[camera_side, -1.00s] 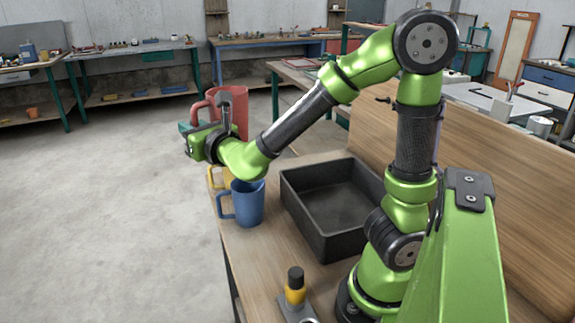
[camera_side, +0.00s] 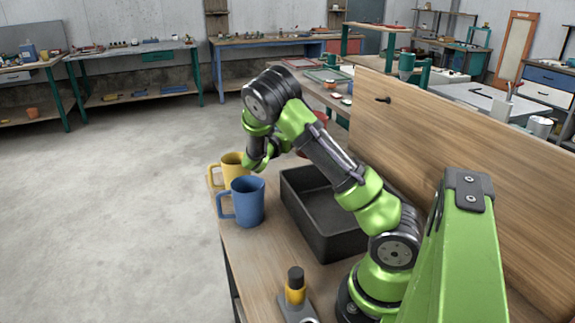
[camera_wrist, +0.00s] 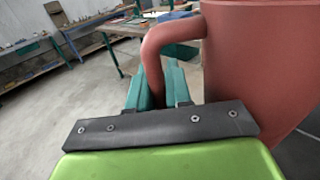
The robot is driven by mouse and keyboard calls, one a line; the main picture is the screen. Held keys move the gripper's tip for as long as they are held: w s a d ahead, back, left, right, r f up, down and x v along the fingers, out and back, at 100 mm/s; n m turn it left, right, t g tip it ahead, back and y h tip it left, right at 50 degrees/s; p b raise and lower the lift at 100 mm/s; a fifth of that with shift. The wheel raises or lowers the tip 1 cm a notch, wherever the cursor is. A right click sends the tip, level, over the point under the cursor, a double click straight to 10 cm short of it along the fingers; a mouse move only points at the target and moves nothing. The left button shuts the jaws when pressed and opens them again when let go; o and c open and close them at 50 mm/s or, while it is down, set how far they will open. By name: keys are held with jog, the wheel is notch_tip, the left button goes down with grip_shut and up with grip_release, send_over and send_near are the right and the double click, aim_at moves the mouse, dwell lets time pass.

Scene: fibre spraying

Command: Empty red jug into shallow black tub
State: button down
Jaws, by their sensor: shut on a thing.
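The red jug (camera_wrist: 260,65) fills the right of the wrist view. My gripper (camera_wrist: 159,85) has its teal fingers shut on the jug's handle. In the side view, my arm covers most of the jug, and only small red parts (camera_side: 320,118) show behind it, near the far end of the tub. The gripper's fingers are hidden there. The shallow black tub (camera_side: 308,218) sits on the wooden bench, partly covered by my arm. The tub's visible floor looks bare. I cannot see the jug's contents or tell exactly how far it tilts.
A blue mug (camera_side: 248,202) and a yellow mug (camera_side: 232,168) stand left of the tub at the bench's edge. A wooden panel (camera_side: 470,150) rises along the right side.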

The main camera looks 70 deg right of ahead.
jog(key=s+d+f+m+g, duration=0.2)
jog(key=s+d+m+g, duration=0.1)
jog(key=s+d+g, duration=0.1)
jog(key=shift+d+f+g+y, duration=0.2)
jog(key=shift+d+g+y, duration=0.1)
jog(key=shift+g, duration=0.4)
jog(key=shift+s+m, duration=0.2)
jog(key=shift+m, duration=0.1)
jog(key=shift+a+r, duration=0.1)
jog(key=shift+r, duration=0.05)
